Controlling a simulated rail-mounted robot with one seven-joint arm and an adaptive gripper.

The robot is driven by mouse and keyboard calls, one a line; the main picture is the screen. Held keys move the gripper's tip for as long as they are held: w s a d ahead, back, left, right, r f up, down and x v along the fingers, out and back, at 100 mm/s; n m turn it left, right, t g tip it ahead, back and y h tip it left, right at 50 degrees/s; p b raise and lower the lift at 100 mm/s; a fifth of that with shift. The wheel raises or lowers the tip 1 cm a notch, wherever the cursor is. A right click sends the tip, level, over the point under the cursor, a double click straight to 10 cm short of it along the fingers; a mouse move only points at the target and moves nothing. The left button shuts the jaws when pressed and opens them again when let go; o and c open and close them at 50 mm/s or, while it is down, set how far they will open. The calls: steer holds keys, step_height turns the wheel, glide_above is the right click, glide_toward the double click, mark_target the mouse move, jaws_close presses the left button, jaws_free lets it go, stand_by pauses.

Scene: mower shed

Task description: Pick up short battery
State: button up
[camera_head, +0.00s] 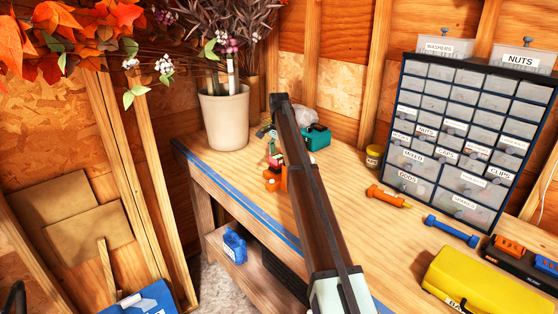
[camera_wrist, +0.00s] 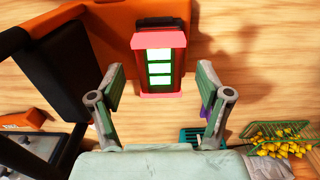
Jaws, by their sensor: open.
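My gripper (camera_wrist: 160,72) is open, one finger on each side of the battery, with visible gaps and no clear contact. In the head view my arm crosses the workbench, and the battery (camera_head: 276,160) is a small red patch beside it, above the orange part (camera_head: 272,183). My arm partly hides this area.
The workbench (camera_head: 345,200) holds a plant pot (camera_head: 225,118), a teal item (camera_head: 316,138), a yellow jar (camera_head: 373,157), a drawer cabinet (camera_head: 460,135), an orange tool (camera_head: 388,196), a blue tool (camera_head: 452,230) and a yellow box (camera_head: 480,285).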

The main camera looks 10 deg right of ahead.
steer(key=shift+f, duration=1.3)
steer(key=c, duration=1.4)
steer(key=shift+o, duration=0.2)
